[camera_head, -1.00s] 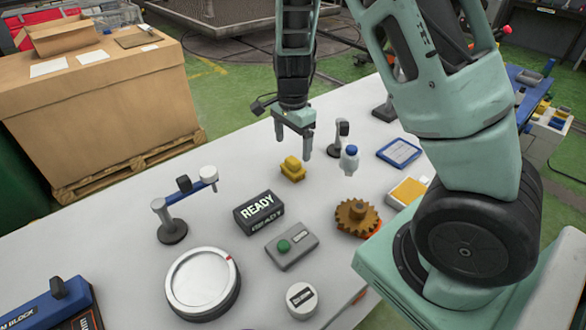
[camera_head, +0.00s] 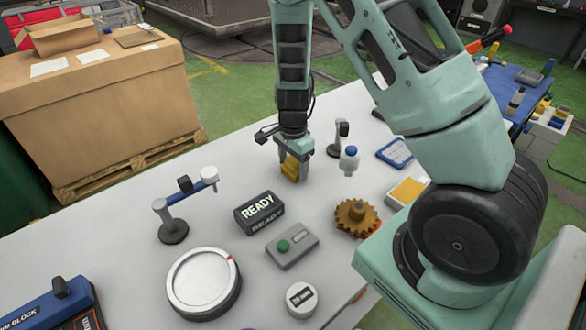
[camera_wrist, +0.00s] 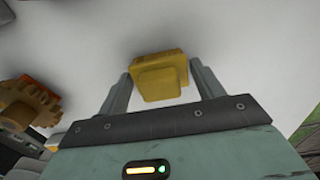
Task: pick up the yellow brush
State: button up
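The yellow brush (camera_head: 289,169) is a small blocky piece on the white table, near its far edge. It also shows in the wrist view (camera_wrist: 158,77), between the two fingers. My gripper (camera_head: 293,170) is lowered over the brush with one finger on each side of it. In the wrist view my gripper (camera_wrist: 160,80) has its fingers spread, their tips very close to the brush's sides. A slim gap seems to show at the right finger; contact on the left is unclear. The fingers partly hide the brush in the head view.
A small stand (camera_head: 341,138) and a blue-capped bottle (camera_head: 349,161) are close on the right. The READY box (camera_head: 258,212) is nearer, with an orange-brown gear (camera_head: 357,217) to its right. A lamp-like stand (camera_head: 172,230) is at left. The table left of the gripper is clear.

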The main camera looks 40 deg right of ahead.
aim_at(293, 160)
jog(key=c, duration=0.6)
notch_tip(293, 160, up, 10)
jog(key=shift+r, duration=0.1)
jog(key=shift+o, duration=0.9)
